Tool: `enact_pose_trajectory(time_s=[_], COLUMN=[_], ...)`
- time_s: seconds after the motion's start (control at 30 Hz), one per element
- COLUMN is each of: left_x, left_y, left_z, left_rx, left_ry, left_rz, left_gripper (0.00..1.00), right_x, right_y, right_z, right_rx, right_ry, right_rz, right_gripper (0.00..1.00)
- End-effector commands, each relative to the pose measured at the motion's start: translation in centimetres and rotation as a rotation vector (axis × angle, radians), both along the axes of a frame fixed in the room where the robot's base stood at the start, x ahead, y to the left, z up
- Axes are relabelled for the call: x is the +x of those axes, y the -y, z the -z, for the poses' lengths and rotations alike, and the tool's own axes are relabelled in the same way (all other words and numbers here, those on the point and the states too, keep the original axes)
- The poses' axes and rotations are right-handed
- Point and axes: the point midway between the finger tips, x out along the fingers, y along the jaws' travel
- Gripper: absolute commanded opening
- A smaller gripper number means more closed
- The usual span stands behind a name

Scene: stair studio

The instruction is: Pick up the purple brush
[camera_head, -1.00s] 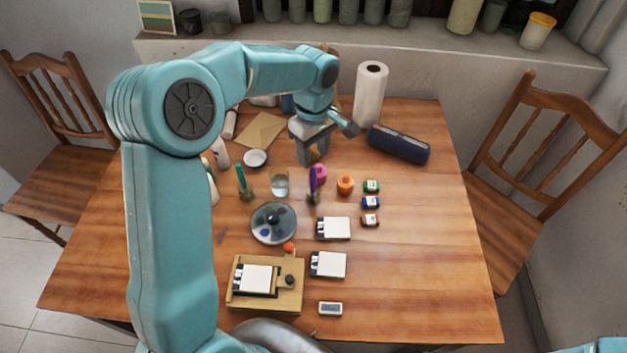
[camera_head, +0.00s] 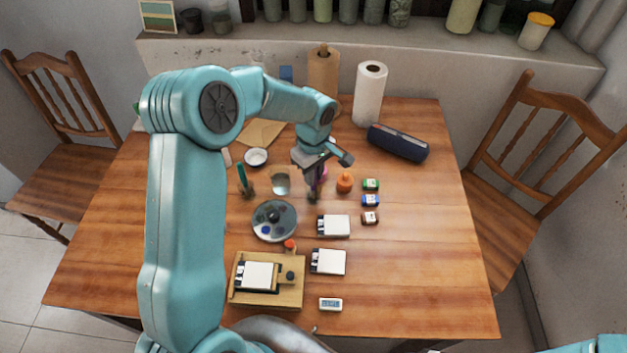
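The purple brush (camera_head: 313,181) stands upright in the middle of the table, its lower end at a small dark holder (camera_head: 313,198). My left gripper (camera_head: 314,172) points down right over the brush, its fingers around or just in front of the upper part. They hide the top of the brush, and I cannot tell whether they touch it or are closed. My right gripper is not in view; only a bit of my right arm shows at the bottom right corner.
A teal brush (camera_head: 243,178), a glass (camera_head: 281,184), a round palette (camera_head: 274,220) and an orange bottle (camera_head: 345,183) stand close around. A pink bottle is mostly hidden behind the gripper. Small paint jars (camera_head: 371,201) are to the right. The table's right side is clear.

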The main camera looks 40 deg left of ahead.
Motion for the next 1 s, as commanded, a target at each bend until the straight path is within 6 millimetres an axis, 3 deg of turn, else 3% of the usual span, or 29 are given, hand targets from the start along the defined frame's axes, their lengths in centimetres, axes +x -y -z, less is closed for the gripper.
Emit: enact_pose_trajectory(time_s=[0.37,0.57,0.77,1.0], left_x=[0.0,0.1,0.1,0.2], left_y=[0.0,0.0,0.0,0.0], left_z=[-0.1,-1.6,-5.8,-13.1], left_rx=[0.0,0.001,0.001,0.001], left_ry=[0.001,0.004,0.008,0.008], left_rz=[0.0,-0.001,0.0,0.0], left_gripper=[0.0,0.0,0.0,0.0], right_x=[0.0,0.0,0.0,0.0], right_y=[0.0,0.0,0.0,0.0], right_z=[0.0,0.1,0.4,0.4], right_rx=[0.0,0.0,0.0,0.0], right_ry=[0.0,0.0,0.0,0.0], right_rz=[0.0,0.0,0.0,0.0], right_gripper=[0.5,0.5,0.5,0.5])
